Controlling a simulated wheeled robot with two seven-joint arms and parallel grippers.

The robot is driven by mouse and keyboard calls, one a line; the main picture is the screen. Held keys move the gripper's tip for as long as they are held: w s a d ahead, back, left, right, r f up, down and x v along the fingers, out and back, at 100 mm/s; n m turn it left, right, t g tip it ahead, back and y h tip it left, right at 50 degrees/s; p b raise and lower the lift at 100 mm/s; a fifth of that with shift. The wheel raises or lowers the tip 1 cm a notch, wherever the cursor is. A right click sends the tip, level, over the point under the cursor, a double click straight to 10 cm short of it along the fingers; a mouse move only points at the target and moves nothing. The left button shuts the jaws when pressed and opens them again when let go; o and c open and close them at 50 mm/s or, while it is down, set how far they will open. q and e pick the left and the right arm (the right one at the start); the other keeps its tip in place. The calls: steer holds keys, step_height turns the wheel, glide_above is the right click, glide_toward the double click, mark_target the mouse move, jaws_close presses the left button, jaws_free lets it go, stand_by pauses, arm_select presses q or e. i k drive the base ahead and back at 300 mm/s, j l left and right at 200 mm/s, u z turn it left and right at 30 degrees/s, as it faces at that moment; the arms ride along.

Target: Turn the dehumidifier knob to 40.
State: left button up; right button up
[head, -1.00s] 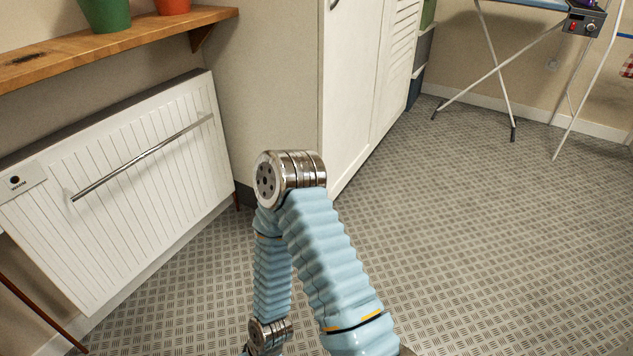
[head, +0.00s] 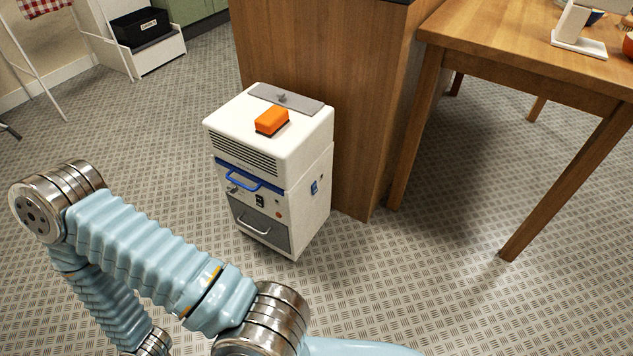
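A white box-shaped appliance (head: 305,195), which looks like the dehumidifier, stands on the floor in the middle of the head view. A grey panel (head: 305,104) lies along the back of its top, with a small grey knob-like part (head: 282,98) on it. Its markings are too small to read. The front has a dark vent, a blue handle (head: 254,178), a small dark lever-like part (head: 233,189), a black switch (head: 260,201) and a grey drawer (head: 262,222). Neither gripper is in view; only bent links of my own arm show at lower left.
An orange sponge-like block (head: 271,121) lies on the appliance's top. A wooden cabinet (head: 310,60) stands close behind it. A wooden table (head: 530,65) is at right. A white shelf unit with a black bin (head: 141,27) is at upper left.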

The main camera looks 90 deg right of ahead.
mark_target(231, 188)
steer(key=z, duration=2.65)
steer(key=i+j, duration=0.15)
steer(key=j, duration=0.2)
steer(key=i+j, duration=0.1)
steer(key=j, duration=0.2)
steer(key=i+j, duration=0.15)
steer(key=j, duration=0.2)
steer(key=z, duration=0.05)
